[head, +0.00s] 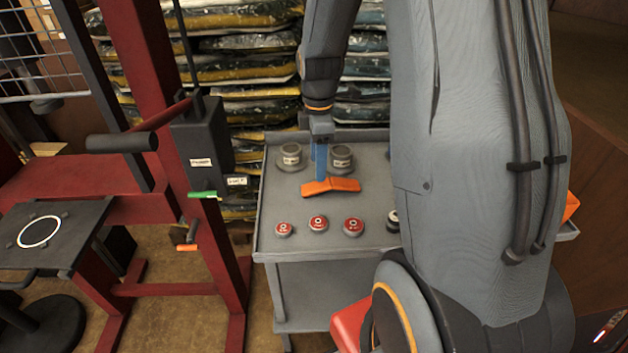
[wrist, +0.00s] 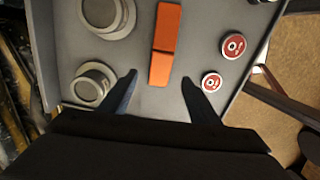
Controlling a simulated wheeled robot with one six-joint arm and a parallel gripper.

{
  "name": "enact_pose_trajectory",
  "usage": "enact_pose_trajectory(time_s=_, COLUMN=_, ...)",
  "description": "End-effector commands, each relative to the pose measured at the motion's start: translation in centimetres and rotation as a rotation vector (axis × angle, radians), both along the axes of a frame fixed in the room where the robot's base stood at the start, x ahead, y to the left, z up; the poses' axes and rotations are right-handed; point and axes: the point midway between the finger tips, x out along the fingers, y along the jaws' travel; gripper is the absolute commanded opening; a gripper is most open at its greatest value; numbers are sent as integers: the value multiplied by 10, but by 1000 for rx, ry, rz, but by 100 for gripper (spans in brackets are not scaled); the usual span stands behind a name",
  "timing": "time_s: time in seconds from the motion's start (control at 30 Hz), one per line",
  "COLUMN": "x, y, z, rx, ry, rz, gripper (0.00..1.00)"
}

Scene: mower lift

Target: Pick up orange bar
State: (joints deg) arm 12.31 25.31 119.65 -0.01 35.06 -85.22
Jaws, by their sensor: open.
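The orange bar (head: 331,187) lies flat on the grey cart top, with a slight bend or seam at its middle. In the wrist view the orange bar (wrist: 165,45) runs away from me, its near end just beyond and between my fingertips. My gripper (wrist: 159,82) is open and empty, one blue finger on each side of the bar's line. In the head view my gripper (head: 321,175) hangs pointing down over the cart at the bar's far edge. I cannot tell its exact height above the cart top.
Two grey round pots (head: 291,158) stand behind the bar on the cart (head: 268,225). Several red-topped round pieces (head: 318,223) sit in front of it; one (wrist: 211,81) is close to my right finger. A red lift frame (head: 160,60) stands left. Shelves of bagged goods stand behind.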

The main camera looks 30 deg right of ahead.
Motion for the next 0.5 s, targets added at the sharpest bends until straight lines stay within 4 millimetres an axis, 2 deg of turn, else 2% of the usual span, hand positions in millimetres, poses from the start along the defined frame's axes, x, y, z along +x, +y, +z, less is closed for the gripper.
enact_pose_trajectory(time_s=0.5, x=-1, y=4, z=-49, rx=1, ry=3, rz=-3, gripper=56)
